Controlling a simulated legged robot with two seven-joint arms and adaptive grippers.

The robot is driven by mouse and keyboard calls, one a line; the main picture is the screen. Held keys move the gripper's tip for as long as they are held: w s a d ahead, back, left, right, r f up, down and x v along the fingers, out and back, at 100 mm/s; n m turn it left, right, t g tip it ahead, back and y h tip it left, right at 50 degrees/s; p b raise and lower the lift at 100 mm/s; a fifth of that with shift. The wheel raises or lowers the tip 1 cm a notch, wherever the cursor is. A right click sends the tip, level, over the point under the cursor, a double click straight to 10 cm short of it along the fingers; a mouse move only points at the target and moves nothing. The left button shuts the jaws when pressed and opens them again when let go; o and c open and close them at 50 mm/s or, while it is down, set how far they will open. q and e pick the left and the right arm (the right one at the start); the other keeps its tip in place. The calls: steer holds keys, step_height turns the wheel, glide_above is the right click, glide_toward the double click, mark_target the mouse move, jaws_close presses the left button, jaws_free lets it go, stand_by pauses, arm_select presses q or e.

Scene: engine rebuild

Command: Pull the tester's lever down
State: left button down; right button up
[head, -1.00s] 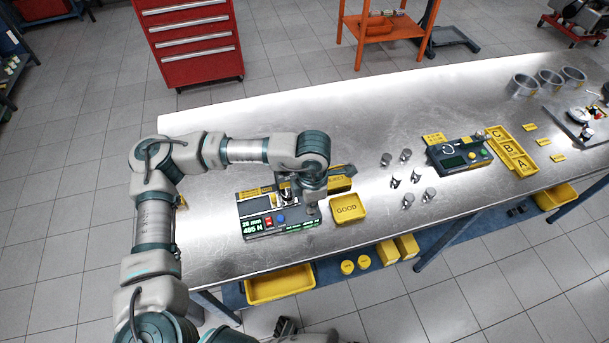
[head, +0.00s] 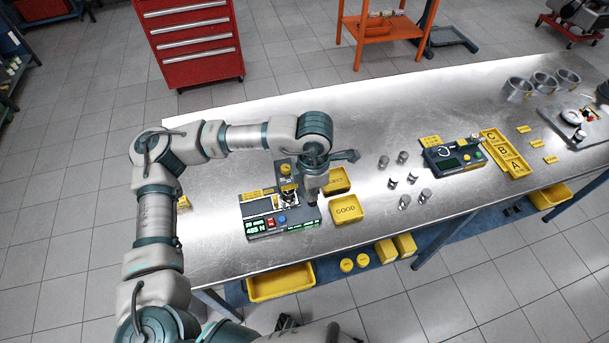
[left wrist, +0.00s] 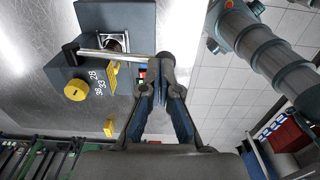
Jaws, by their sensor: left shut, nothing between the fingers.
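The tester (head: 268,225) is a dark box with a lit green display, red and blue buttons and an upright column, near the bench's front left. In the left wrist view its column (left wrist: 115,15) carries a yellow knob and a scale. The lever (left wrist: 112,56) is a metal bar reaching right from the column to a dark end (left wrist: 166,65). My left gripper (head: 312,197) is above the tester's right side. In the left wrist view its fingertips (left wrist: 160,92) are together just below the lever's dark end; I cannot tell whether they touch it. My right gripper is not visible.
Yellow GOOD (head: 347,209) and reject (head: 337,180) trays stand right of the tester. Several small metal cylinders (head: 404,180) stand farther right, before a second device (head: 452,157) and an A-B-C tray (head: 505,155). The bench's back left is clear.

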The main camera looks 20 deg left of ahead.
arm_select(q)
steer(key=shift+r+p, duration=1.5)
steer(key=shift+r, duration=1.7)
